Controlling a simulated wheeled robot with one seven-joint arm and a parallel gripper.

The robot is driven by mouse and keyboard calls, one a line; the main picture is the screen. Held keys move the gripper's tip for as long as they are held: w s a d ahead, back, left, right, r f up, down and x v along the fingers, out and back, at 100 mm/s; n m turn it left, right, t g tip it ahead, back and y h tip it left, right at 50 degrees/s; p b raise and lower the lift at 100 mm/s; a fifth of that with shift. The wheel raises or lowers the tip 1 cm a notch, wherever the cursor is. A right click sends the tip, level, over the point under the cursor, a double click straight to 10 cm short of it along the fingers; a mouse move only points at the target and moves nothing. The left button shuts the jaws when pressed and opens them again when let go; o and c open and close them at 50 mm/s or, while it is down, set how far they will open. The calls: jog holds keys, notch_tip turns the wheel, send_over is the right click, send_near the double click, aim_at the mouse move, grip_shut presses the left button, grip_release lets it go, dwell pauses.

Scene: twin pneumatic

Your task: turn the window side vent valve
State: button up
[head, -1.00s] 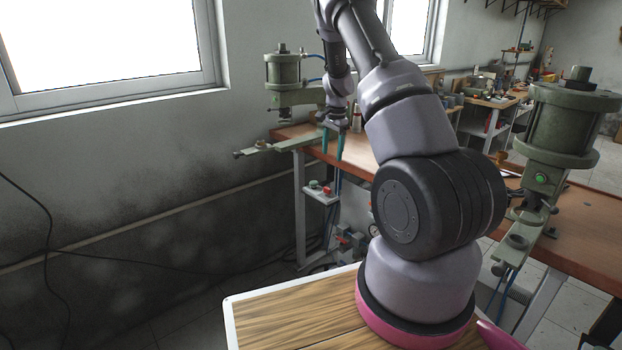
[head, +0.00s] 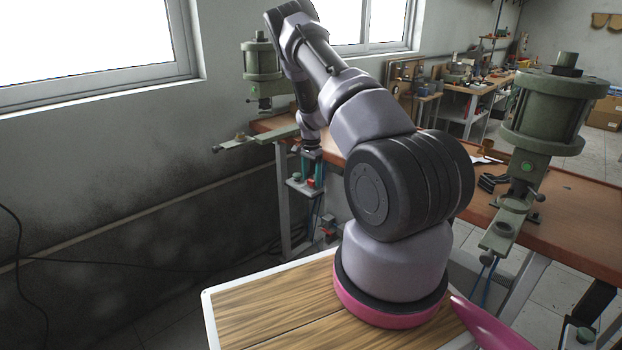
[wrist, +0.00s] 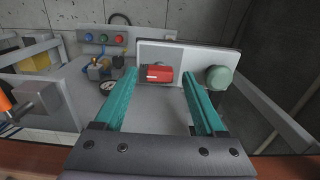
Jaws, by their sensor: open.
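A small pale panel (wrist: 190,52) is below the window-side press at the bench end, and it also shows in the head view (head: 305,188). On it sit a red block-like part (wrist: 159,74), apparently the vent valve's handle, and a round green knob (wrist: 218,77) to its right. My gripper (wrist: 158,78) is open and empty, with its teal fingertips on either side of the red part in the wrist picture. I cannot tell whether they touch it. In the head view my gripper (head: 312,170) is low over the panel, partly hiding it.
The window-side press (head: 262,62) stands above left, with its flat arm (head: 250,141) reaching out. A second green press (head: 545,125) is at the right on the brown bench (head: 570,215). A gauge (wrist: 108,87) and colored buttons (wrist: 103,38) are beyond the panel.

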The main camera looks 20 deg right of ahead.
jog(key=shift+f, duration=0.25)
grip_shut()
